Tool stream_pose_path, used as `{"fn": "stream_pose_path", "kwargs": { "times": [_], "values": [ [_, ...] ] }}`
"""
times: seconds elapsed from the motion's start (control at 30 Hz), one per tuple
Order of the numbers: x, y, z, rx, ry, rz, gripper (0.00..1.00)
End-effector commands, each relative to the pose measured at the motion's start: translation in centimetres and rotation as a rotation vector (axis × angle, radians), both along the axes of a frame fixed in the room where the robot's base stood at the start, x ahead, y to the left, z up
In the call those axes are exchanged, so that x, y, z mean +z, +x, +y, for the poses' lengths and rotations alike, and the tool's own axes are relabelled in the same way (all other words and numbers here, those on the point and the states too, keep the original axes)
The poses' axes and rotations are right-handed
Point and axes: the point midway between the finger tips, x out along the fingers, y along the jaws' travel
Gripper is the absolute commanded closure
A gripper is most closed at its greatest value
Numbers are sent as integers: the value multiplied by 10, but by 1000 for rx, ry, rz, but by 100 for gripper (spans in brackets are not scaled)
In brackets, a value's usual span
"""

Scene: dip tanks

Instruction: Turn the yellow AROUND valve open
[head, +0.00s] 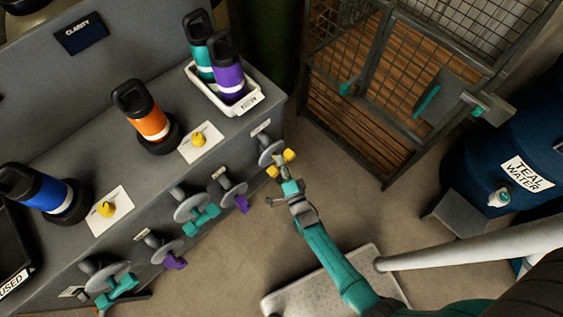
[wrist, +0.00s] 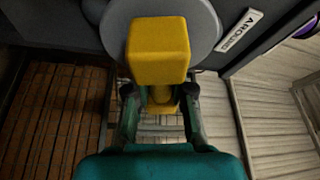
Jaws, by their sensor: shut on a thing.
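The yellow valve (head: 289,155) sits on the front of the grey tank bench, at its right end in the head view. In the wrist view its blocky yellow handle (wrist: 158,48) stands close in front of a grey round disc (wrist: 205,18). A white label (wrist: 238,30) beside it reads AROUND, partly cut off or blurred. My gripper (head: 281,172) is at the valve, its fingers shut on the yellow handle. In the wrist view the gripper (wrist: 160,92) has one finger on each side of the lower yellow part. The front block hides some of the grip.
Teal valves (head: 205,218) and purple valves (head: 241,203) line the bench front to the left. Bottles, including an orange one (head: 148,118), stand on top. A wire cage (head: 375,100) and a blue teal-water barrel (head: 510,150) stand to the right.

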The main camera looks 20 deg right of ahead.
Motion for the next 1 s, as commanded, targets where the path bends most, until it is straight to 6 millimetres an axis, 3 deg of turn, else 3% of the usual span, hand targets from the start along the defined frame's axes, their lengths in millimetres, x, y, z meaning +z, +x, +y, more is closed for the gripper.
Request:
{"fn": "stream_pose_path", "kwargs": {
  "times": [1.0],
  "values": [
    [-1,0,-1,-1,-912,-294,100]
  ]
}}
